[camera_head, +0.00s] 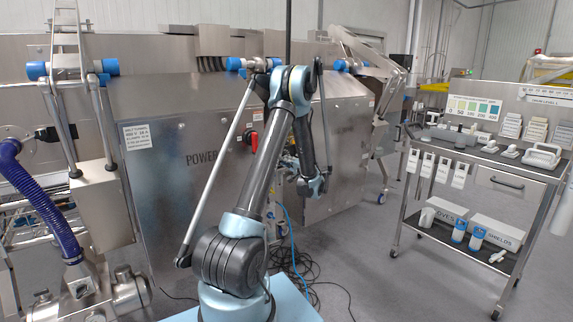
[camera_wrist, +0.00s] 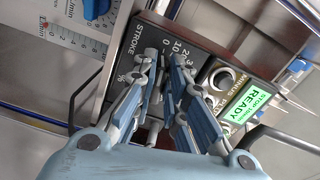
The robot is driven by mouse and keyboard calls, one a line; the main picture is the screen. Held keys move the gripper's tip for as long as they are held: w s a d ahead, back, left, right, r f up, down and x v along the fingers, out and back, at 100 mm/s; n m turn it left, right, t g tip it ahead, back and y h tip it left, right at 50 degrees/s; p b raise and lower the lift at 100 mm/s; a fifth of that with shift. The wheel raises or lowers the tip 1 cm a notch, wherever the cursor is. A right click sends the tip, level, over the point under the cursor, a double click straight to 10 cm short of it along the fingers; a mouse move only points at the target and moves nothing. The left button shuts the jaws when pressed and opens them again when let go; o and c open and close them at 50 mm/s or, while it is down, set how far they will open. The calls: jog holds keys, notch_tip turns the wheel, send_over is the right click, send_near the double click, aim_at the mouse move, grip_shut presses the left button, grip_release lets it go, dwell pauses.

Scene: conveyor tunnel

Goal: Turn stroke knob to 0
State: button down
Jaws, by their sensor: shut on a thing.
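In the wrist view, a dark control panel (camera_wrist: 205,47) carries the word STROKE, a % sign and a scale with 0, 10, 20 and 30. My gripper (camera_wrist: 165,56) reaches onto this scale, its two fingers close together and shut on the stroke knob. The fingers hide most of the knob, so its pointer and setting cannot be read. In the head view, my gripper (camera_head: 311,187) is at the right side of the steel cabinet, small and partly merged with the arm; the knob cannot be made out there.
A white flow scale (camera_wrist: 75,38) is at upper left. In the head view, a steel cabinet (camera_head: 180,200) stands left, cables (camera_head: 300,262) lie on the floor, and a cart (camera_head: 480,165) stands right.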

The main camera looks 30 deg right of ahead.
jog(key=shift+a+f, duration=0.1)
jog(key=shift+a, duration=0.05)
jog(key=c, duration=1.6)
grip_release()
jog(key=shift+w, duration=0.1)
jog(key=s+d, duration=0.1)
jog(key=s, duration=1.1)
